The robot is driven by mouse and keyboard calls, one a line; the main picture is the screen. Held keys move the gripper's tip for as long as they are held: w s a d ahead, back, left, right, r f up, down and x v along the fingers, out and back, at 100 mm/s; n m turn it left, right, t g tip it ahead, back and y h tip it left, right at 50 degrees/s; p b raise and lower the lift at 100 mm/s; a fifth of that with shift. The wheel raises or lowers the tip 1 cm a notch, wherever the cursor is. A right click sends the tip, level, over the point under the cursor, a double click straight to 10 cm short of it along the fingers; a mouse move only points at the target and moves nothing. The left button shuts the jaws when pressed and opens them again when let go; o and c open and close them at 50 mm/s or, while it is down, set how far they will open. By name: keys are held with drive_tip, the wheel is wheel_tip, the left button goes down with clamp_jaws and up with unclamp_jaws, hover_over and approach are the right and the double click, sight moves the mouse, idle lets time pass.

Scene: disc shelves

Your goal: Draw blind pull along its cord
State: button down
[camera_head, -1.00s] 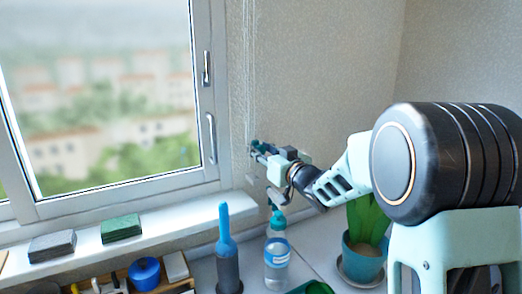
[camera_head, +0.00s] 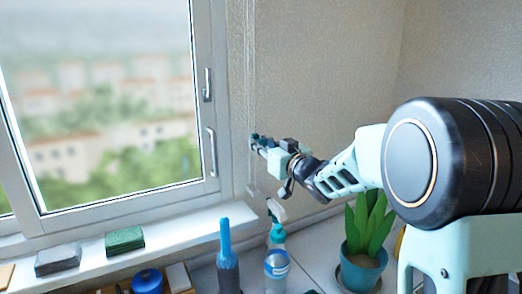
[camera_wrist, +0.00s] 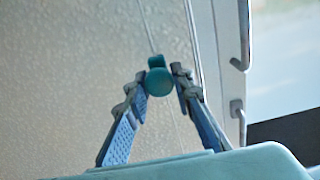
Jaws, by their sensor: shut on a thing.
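The blind pull (camera_wrist: 158,82) is a small teal knob in the wrist view, with its thin pale cord (camera_wrist: 147,28) running up from it. My gripper (camera_wrist: 160,85) is shut on the pull, one blue finger on each side. In the head view my gripper (camera_head: 256,143) is beside the window frame, at the lower part of the hanging cords (camera_head: 249,75). The pull is small and partly hidden by the fingers there.
The window (camera_head: 110,110) with its handles (camera_head: 212,152) is left of my gripper. The wall to the right is bare.

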wheel_tip(320, 180, up, 15)
drive_tip(key=p, duration=0.9)
drive_tip(key=shift+r, duration=0.15)
drive_tip(key=c, duration=1.7)
unclamp_jaws()
drive_tip(key=shift+f, duration=0.2)
drive_tip(key=v, duration=1.2)
drive_tip(key=shift+d+f, duration=0.1)
